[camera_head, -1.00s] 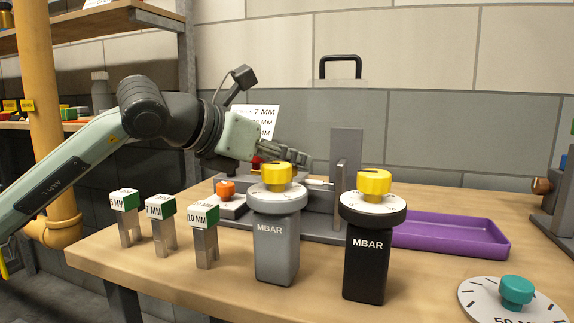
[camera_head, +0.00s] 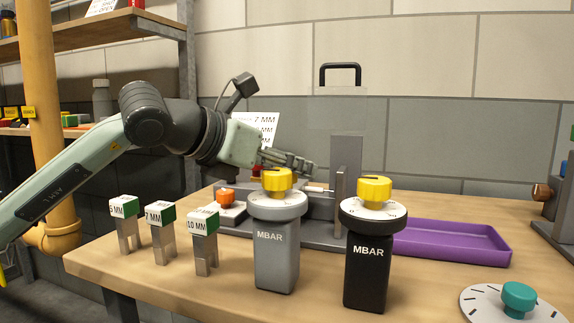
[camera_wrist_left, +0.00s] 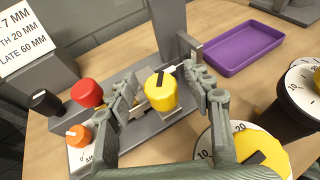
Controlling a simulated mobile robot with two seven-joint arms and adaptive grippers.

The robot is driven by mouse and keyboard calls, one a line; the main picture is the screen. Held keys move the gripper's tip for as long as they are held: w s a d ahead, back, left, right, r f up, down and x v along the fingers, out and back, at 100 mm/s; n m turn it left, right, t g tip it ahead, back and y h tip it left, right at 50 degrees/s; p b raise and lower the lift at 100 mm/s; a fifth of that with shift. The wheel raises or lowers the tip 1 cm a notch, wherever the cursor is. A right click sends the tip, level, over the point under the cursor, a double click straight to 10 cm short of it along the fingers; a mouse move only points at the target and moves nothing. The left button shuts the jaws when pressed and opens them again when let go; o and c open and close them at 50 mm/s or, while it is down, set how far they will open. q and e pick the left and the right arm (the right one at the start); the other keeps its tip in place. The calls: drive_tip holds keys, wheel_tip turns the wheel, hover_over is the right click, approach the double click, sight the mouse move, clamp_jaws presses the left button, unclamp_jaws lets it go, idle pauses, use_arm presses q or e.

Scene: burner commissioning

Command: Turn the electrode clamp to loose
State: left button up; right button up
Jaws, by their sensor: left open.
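The electrode clamp appears to be the yellow knob with a black pointer bar (camera_wrist_left: 160,91) on the grey fixture; no label on it is readable. In the head view the front gauge hides this knob. My left gripper (camera_head: 308,164) reaches over the fixture (camera_head: 347,165) from the left. In the left wrist view its open fingers (camera_wrist_left: 164,84) stand on either side of the knob, with gaps visible on both sides. Whether the fingertips are down at knob height cannot be told. A pale thin rod (camera_head: 318,189) shows on the fixture behind the gauges. My right gripper is not in view.
A grey gauge (camera_head: 276,250) and a black gauge (camera_head: 368,265), each with a yellow knob, stand close in front. A red knob (camera_wrist_left: 87,93) and an orange knob (camera_wrist_left: 78,135) lie left of the fingers. A purple tray (camera_head: 450,240) is at right.

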use_arm(q)
drive_tip(key=v, duration=1.2)
